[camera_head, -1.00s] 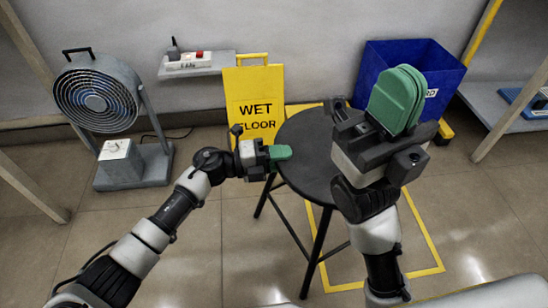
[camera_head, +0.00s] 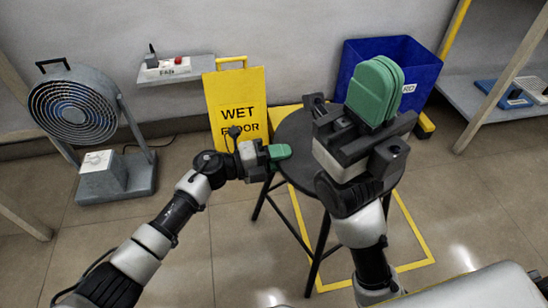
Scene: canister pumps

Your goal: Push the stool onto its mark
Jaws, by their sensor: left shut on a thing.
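The stool has a round dark seat (camera_head: 290,135) and thin black legs (camera_head: 318,245). A yellow square outline (camera_head: 428,245) on the floor is the mark. The stool overlaps it from the left: one leg stands outside its left edge, and the front foot is beside its front-left corner. The far feet are hidden. My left gripper (camera_head: 278,152), with green fingers, is shut on the seat's left rim. My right gripper (camera_head: 373,92) is raised above the seat, its green fingers together and empty, and it covers much of the seat.
A yellow wet-floor sign (camera_head: 237,100) stands close behind the stool's left side. A blue bin (camera_head: 418,65) is behind right. A grey fan (camera_head: 75,110) stands at the left. A small shelf (camera_head: 185,75) is on the wall. Floor at front left and right is clear.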

